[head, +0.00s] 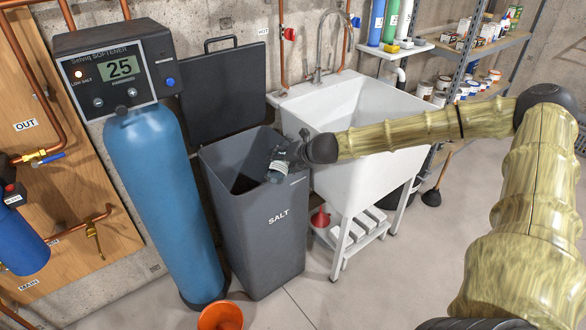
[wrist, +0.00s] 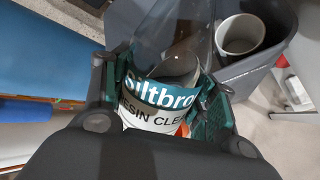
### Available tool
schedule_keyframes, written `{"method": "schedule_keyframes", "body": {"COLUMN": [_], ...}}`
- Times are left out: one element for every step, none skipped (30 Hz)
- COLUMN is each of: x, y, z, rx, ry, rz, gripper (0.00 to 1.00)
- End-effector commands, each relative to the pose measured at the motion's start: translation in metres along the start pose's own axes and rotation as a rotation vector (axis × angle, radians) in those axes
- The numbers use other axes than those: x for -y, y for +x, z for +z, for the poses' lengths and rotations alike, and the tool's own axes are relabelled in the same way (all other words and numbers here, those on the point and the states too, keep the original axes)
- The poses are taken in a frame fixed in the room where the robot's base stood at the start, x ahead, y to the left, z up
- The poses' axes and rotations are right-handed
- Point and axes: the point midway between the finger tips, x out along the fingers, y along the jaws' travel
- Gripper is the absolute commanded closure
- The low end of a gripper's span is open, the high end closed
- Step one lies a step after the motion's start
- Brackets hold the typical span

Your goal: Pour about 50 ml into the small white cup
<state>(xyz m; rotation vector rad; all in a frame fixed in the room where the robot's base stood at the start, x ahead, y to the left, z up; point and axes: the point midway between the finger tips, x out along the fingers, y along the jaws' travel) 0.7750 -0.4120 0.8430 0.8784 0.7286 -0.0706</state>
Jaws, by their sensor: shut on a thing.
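My gripper (wrist: 165,112) is shut on a clear bottle (wrist: 170,45) with a teal and white label reading "RESIN CLEA…". In the head view my gripper (head: 283,160) and the bottle (head: 278,167) are over the right part of the grey SALT bin's opening. A white, round, open-topped vessel (wrist: 240,36), which looks like the small white cup, shows at the bin's corner in the wrist view, to the right of the bottle. I cannot tell what it rests on. It is not clearly visible in the head view. The liquid level and any flow cannot be made out.
The SALT bin (head: 262,235) stands open between the blue softener tank (head: 165,190) and a white sink (head: 355,125). The bin's dark lid (head: 222,88) leans against the wall. Open floor lies at lower right.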

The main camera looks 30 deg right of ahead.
Motion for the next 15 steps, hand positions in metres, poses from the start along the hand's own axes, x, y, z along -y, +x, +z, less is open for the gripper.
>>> {"method": "schedule_keyframes", "body": {"x": [0.0027,0.0029,0.0033,0.0036,0.004,0.0041,0.0041,0.0036,0.0025,0.0019,0.0013,0.0007,0.0005,0.0003,-0.0004], "y": [0.0026,0.0027,0.0028,0.0028,0.0028,0.0028,0.0028,0.0026,0.0018,0.0013,0.0009,0.0004,-0.0001,-0.0005,-0.001], "z": [-0.0014,-0.0013,-0.0011,-0.0007,-0.0003,0.0002,0.0005,0.0012,0.0027,0.0036,0.0042,0.005,0.0058,0.0068,0.008], "rx": [0.008,0.013,0.019,0.024,0.03,0.036,0.041,0.047,0.057,0.063,0.07,0.078,0.085,0.092,0.101], "ry": [-0.007,-0.013,-0.019,-0.025,-0.03,-0.038,-0.043,-0.049,-0.059,-0.066,-0.073,-0.083,-0.091,-0.099,-0.108], "rz": [0.002,0.002,0.002,0.001,0.001,0.001,0.001,0.001,0.001,0.001,0.002,0.002,0.001,0.001,0.001], "gripper": [0.73,0.73,0.73,0.73,0.73,0.73,0.73,0.73,0.73,0.73,0.73,0.73,0.73,0.73,0.73]}}
